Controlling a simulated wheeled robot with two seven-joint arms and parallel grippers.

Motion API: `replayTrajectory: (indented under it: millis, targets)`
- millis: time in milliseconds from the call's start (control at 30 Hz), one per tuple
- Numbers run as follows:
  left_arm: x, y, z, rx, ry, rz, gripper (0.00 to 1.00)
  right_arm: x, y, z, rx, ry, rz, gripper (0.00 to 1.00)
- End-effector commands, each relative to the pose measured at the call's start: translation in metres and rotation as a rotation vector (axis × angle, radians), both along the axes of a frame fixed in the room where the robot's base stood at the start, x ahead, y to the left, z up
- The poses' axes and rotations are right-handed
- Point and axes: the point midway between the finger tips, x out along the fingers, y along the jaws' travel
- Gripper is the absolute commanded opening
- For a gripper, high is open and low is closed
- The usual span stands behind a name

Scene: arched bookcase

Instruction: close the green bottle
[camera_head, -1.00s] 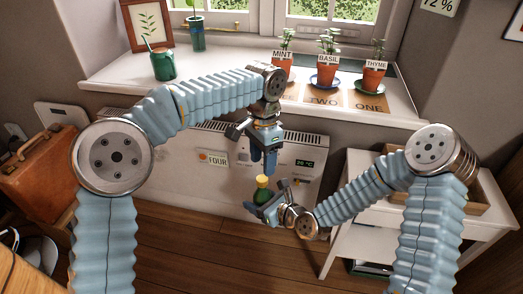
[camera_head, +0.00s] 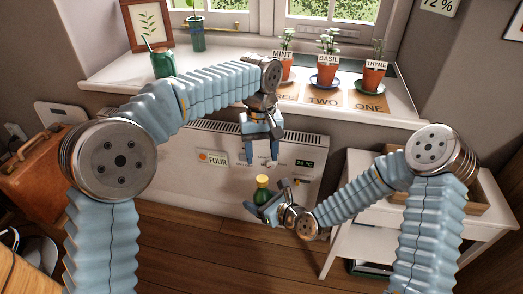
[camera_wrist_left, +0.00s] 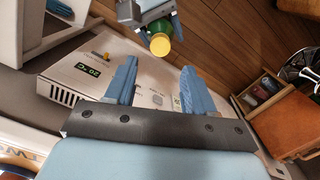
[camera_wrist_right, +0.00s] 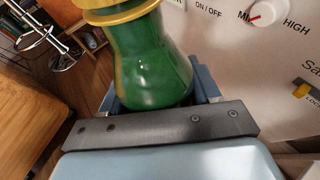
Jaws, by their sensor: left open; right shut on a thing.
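The green bottle (camera_head: 262,194) is held upright in my right gripper (camera_head: 268,205), which is shut on it in front of the white heater. A yellow cap (camera_head: 262,180) sits on top of the bottle. In the right wrist view the green bottle (camera_wrist_right: 148,62) fills the jaws, with the yellow cap's lower edge (camera_wrist_right: 112,12) at its neck. My left gripper (camera_head: 262,158) is open and empty, above the bottle and apart from it. In the left wrist view, the yellow cap (camera_wrist_left: 160,45) lies beyond the open fingers of my left gripper (camera_wrist_left: 157,85).
The white heater (camera_head: 215,185) stands behind both grippers. A windowsill (camera_head: 225,62) above it carries potted plants and a green watering can (camera_head: 163,64). A white side table (camera_head: 365,240) stands at right, and a brown suitcase (camera_head: 40,175) at left.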

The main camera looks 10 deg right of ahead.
Motion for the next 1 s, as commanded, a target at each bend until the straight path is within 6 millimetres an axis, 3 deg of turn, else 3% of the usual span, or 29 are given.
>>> replayTrajectory:
  millis: [500,933,1000]
  targets:
    - [-0.004,0.000,-0.069,0.002,0.003,0.000,0.54,0.000,0.000,0.001,0.000,-0.001,0.000,0.00]
    - [-0.005,-0.001,-0.077,0.001,0.001,-0.001,0.54,0.000,0.000,0.001,0.000,-0.001,0.000,0.00]
    - [-0.005,-0.001,-0.077,0.001,0.001,-0.001,0.43,0.000,0.000,0.001,0.000,-0.001,0.000,0.00]
